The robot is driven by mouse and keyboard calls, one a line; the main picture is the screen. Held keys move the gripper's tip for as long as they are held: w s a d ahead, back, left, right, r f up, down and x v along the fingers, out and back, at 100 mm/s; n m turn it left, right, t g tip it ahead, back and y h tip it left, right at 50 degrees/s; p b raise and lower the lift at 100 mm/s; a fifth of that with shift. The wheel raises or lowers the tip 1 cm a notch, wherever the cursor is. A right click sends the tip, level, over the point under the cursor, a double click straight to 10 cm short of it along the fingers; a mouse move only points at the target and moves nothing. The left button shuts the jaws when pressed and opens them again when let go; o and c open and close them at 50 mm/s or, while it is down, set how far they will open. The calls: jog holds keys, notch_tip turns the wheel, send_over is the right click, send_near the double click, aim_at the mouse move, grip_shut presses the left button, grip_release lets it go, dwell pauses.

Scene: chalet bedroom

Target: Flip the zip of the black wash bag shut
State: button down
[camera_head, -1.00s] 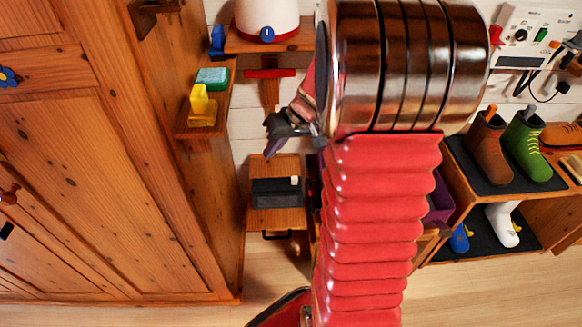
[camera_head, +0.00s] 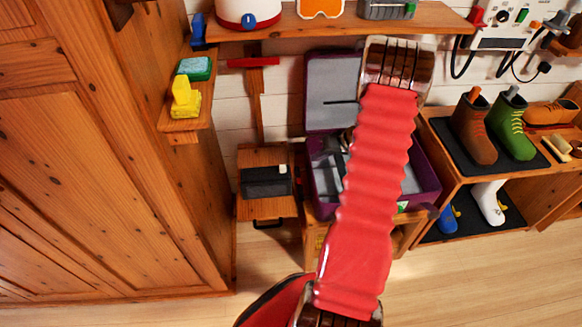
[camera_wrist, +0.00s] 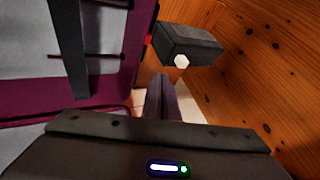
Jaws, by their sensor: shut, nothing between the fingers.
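The black wash bag (camera_head: 262,187) lies on a small wooden stand (camera_head: 266,209) left of the purple case. Its pale zip pull (camera_head: 283,168) is at the bag's right end, on the far edge. In the wrist view the bag (camera_wrist: 192,43) is ahead, right of centre, with the white faceted pull (camera_wrist: 181,61) on the near side. My gripper (camera_wrist: 161,80) is shut and empty, its fingertips apart from the bag and pull. In the head view my arm hides much of the gripper. I cannot tell how far the zip is closed.
An open purple case (camera_head: 421,165) with a raised grey lid (camera_head: 328,88) stands right of the bag; its purple edge (camera_wrist: 125,65) is close to my fingers' left. A wooden cabinet (camera_head: 100,170) borders the left. A shoe rack (camera_head: 470,190) is farther right.

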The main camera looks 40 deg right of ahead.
aim_at(283, 169)
jog(key=shift+f, duration=0.1)
dwell(0.3)
jog(key=x, duration=0.3)
jog(key=a+x, duration=0.1)
jog(key=x, duration=0.3)
jog(key=w+a+r+x, duration=0.1)
jog(key=x, duration=0.3)
jog(key=shift+w+a, duration=0.35)
jog(key=shift+a, duration=0.15)
